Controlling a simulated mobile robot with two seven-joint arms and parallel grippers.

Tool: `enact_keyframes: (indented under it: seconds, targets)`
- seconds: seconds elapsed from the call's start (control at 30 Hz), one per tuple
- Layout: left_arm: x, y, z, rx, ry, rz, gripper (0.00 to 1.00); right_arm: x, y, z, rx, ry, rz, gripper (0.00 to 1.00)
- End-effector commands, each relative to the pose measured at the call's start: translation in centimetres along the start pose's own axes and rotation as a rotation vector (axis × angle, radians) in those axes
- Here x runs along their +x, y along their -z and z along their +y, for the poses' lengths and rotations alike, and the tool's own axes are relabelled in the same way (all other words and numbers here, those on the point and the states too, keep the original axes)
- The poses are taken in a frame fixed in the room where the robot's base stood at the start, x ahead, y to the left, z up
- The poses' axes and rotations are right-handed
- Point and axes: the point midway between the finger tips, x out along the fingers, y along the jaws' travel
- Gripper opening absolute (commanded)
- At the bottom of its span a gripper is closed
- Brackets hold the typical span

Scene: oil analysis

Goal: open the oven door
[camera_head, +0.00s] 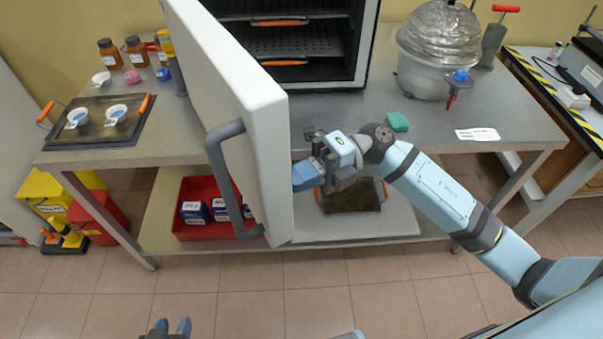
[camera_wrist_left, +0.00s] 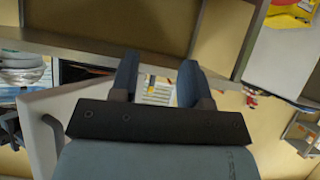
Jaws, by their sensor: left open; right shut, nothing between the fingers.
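The white oven door (camera_head: 245,110) stands swung wide open toward me in the head view, its grey bar handle (camera_head: 222,180) on the left face. The oven (camera_head: 370,45) behind it shows its dark inside with shelves. My right gripper (camera_head: 305,174) is shut and empty on the inner side of the door, its fingertips at or very near that face; I cannot tell if they touch. My left gripper (camera_head: 172,327) is open and empty at the bottom edge, well below the door. Its fingers also show in the left wrist view (camera_wrist_left: 158,78).
The grey bench (camera_head: 490,125) holds a tray (camera_head: 95,135) with small dishes at left and a glass-domed vessel (camera_head: 440,45) at right. A red bin (camera_head: 185,222) with boxes sits on the lower shelf. The tiled floor in front is clear.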

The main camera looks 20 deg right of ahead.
Motion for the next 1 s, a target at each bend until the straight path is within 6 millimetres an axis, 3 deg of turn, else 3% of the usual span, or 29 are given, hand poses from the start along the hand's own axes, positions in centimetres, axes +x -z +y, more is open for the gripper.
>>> enact_keyframes:
  seconds: [0.17,0.47,0.7,0.83,1.0]
  targets:
    - [-0.7,1.0,0.1,-0.004,0.0,-0.002,0.43,2.1,0.2,0.3,0.006,0.0,-0.035,0.0]
    - [-2.6,3.2,-0.1,-0.006,0.008,-0.024,0.43,11.0,0.2,0.9,0.008,-0.004,-0.212,0.0]
    - [-4.1,4.8,-0.3,0.029,0.014,0.0,0.43,17.6,-0.9,0.6,0.002,-0.005,-0.275,0.0]
    - [-4.4,4.9,-0.5,0.044,0.015,0.004,0.43,19.8,-1.2,0.3,0.002,-0.002,-0.274,0.0]
    - [-4.4,4.4,-0.5,0.05,0.014,-0.002,0.43,20.6,-1.4,0.0,0.0,0.0,-0.274,0.0]
